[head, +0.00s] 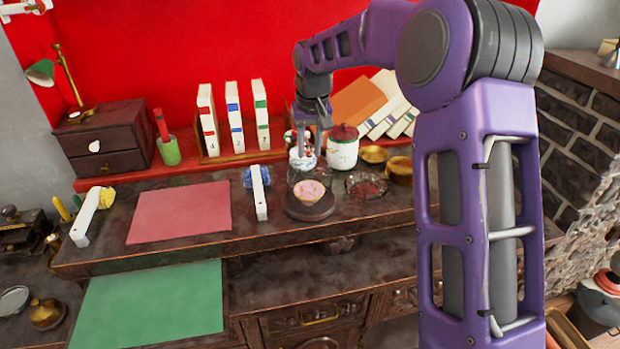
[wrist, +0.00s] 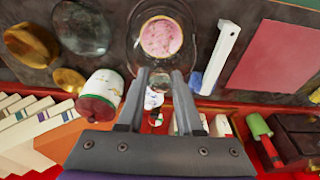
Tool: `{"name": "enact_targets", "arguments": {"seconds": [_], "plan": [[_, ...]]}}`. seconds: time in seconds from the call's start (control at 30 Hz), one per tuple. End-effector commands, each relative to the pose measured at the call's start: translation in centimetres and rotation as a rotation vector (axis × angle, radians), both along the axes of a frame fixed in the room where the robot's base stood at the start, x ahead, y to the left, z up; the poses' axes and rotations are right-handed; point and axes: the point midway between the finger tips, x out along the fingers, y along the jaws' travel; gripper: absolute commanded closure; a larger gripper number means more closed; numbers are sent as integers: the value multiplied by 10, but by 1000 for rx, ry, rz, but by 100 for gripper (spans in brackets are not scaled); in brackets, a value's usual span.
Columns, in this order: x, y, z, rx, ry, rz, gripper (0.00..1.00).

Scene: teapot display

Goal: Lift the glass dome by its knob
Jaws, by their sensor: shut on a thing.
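The clear glass dome (wrist: 135,40) shows in the wrist view as a faint round outline around a pink round item (wrist: 161,37). In the head view the pink item (head: 310,190) sits on a dark round base (head: 312,211), and the dome above it is hard to see. My gripper (head: 312,150) is above the base, pointing down. In the wrist view my gripper's fingers (wrist: 160,80) are shut on the dome's knob, which is mostly hidden between them. I cannot tell whether the dome's rim touches the base.
A white jar with a red lid (head: 343,147) stands close to the right of my gripper. Brass bowls (head: 398,170) and a glass dish (head: 366,186) are further right. A white bar (head: 259,193) lies to the left, beside a pink mat (head: 182,212). Numbered white books (head: 207,120) stand behind.

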Motion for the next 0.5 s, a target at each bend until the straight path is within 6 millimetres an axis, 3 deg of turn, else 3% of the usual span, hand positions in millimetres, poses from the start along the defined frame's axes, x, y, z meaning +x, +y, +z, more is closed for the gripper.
{"name": "enact_targets", "arguments": {"seconds": [0.5], "plan": [[-1, 0, 35, -1, 1, 1, 100]]}}
